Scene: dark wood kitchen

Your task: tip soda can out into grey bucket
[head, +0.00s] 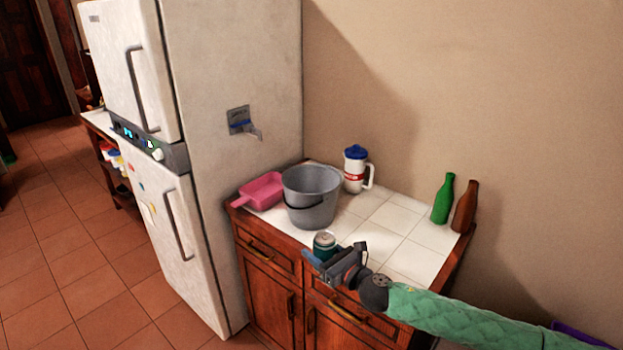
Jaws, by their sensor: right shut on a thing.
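The grey bucket (311,205) stands on the tiled counter with its handle hanging down at the front. The soda can (324,241) is green with a silver top and looks upright. My right gripper (322,256) is shut on the can near the counter's front edge, just in front of the bucket. The can is apart from the bucket, and its lower part is hidden by the gripper. I cannot tell whether the can touches the counter. My left gripper is not in view.
A pink dustpan-like scoop (262,190) lies left of the bucket. A white jug with a blue lid (355,169) stands behind it to the right. Green (443,200) and brown (466,207) bottles stand at the right end. A white fridge (240,120) borders the counter's left side.

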